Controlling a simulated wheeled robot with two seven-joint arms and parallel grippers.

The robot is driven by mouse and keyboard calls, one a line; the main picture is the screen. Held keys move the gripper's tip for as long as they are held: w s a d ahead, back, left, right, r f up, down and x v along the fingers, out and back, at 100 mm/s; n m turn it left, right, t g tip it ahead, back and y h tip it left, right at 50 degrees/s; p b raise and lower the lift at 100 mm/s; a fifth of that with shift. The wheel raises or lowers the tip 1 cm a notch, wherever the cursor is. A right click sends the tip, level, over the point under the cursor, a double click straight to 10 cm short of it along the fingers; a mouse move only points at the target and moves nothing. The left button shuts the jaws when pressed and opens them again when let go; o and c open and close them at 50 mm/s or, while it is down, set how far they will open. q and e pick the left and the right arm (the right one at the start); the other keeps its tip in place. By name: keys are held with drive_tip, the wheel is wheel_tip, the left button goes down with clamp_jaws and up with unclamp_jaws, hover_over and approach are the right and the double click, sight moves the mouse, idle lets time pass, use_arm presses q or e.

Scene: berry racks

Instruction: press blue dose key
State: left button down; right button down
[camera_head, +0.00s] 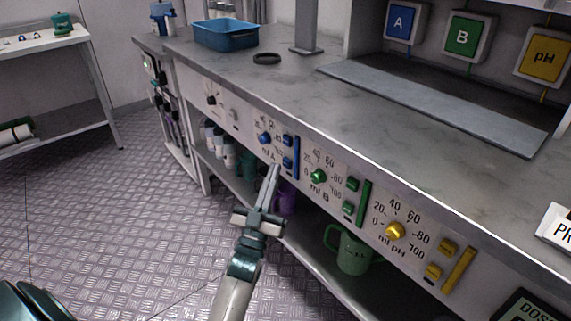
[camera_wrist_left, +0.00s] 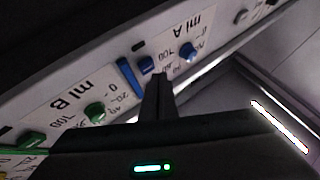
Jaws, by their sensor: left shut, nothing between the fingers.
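On the panel under the bench, the blue section marked "ml A" has a round knob (camera_head: 265,138), an upper blue key (camera_head: 287,141), a lower blue key (camera_head: 287,162) and a tall blue bar (camera_head: 296,157). My left gripper (camera_head: 276,169) is shut and empty, its fingers pointing up toward the panel just below and left of the lower key. In the left wrist view the closed fingertips (camera_wrist_left: 158,76) lie beside a blue key (camera_wrist_left: 146,64), overlapping the panel; the other key seems hidden behind them. I cannot tell whether they touch it. My right gripper is out of view.
To the right are green "ml B" controls with a knob (camera_head: 318,176) and yellow "ml pH" controls with a knob (camera_head: 395,231). Below, a shelf holds a green mug (camera_head: 350,250) and a purple cup (camera_head: 288,197). A blue tray (camera_head: 224,35) stands on the bench.

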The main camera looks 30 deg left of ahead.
use_arm(q)
drive_tip(key=shift+w+d, duration=0.1)
drive_tip(key=shift+w, duration=0.1)
drive_tip(key=shift+w+d, duration=0.1)
drive_tip(key=shift+w, duration=0.1)
drive_tip(key=shift+w+d, duration=0.15)
drive_tip(key=shift+w, duration=0.3)
idle(1.1)
drive_tip(key=shift+s, duration=0.2)
drive_tip(key=shift+s+a+p, duration=0.35)
drive_tip(key=shift+s+p, duration=0.15)
drive_tip(key=shift+s, duration=0.15)
drive_tip(key=s, duration=0.1)
drive_tip(key=s+a+p, duration=0.1)
drive_tip(key=s, duration=0.1)
drive_tip(key=s+a+p, duration=0.1)
drive_tip(key=shift+s, duration=0.3)
idle(0.5)
